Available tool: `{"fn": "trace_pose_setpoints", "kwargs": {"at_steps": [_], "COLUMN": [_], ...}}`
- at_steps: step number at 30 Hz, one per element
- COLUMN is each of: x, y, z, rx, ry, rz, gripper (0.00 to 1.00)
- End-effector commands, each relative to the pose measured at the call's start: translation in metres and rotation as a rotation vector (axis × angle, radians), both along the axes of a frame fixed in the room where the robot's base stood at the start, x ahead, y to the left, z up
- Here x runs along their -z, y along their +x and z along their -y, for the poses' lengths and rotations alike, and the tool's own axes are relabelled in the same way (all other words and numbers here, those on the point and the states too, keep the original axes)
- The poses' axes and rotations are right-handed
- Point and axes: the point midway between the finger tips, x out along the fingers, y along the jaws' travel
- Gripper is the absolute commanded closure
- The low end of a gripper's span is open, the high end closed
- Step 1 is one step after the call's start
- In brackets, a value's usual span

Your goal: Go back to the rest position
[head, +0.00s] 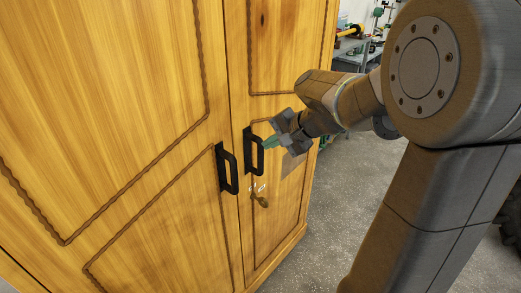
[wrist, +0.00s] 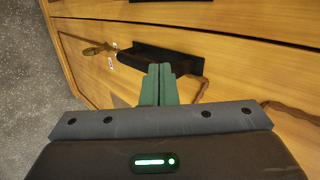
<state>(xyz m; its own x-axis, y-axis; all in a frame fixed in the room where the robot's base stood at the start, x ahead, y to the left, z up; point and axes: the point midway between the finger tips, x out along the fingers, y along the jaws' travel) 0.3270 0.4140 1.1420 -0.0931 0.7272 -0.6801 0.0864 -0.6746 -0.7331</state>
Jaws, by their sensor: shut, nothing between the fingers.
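My gripper (head: 268,143) is at the right door of a wooden cabinet, with its green fingertips at or very near the right black handle (head: 253,150). In the wrist view the green fingers (wrist: 160,80) are together with nothing seen between them, and the handle (wrist: 165,58) lies just beyond the tips. I cannot tell whether they touch it. My arm reaches in from the right side of the head view.
The wooden cabinet (head: 120,110) fills the left, its doors looking shut. The left black handle (head: 227,168) and a key (head: 262,201) stick out. A workbench (head: 350,60) stands behind. Grey floor (head: 335,200) is open right of the cabinet.

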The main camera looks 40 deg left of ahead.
Motion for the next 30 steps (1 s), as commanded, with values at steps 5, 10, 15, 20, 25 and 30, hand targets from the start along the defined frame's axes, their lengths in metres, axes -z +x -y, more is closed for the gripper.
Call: {"fn": "trace_pose_setpoints", "kwargs": {"at_steps": [5,10,15,20,25,30], "x": [-0.016,-0.023,-0.024,-0.023,-0.018,-0.002], "y": [0.001,0.001,0.001,0.001,0.0,-0.001], "z": [0.018,0.025,0.026,0.025,0.019,0.002], "rx": [0.002,0.001,0.001,0.001,-0.002,-0.002], "ry": [0.001,0.0,0.0,-0.001,-0.002,-0.004], "rz": [0.003,0.0,-0.001,-0.001,-0.002,-0.004], "gripper": [1.0,1.0,1.0,1.0,1.0,1.0]}}
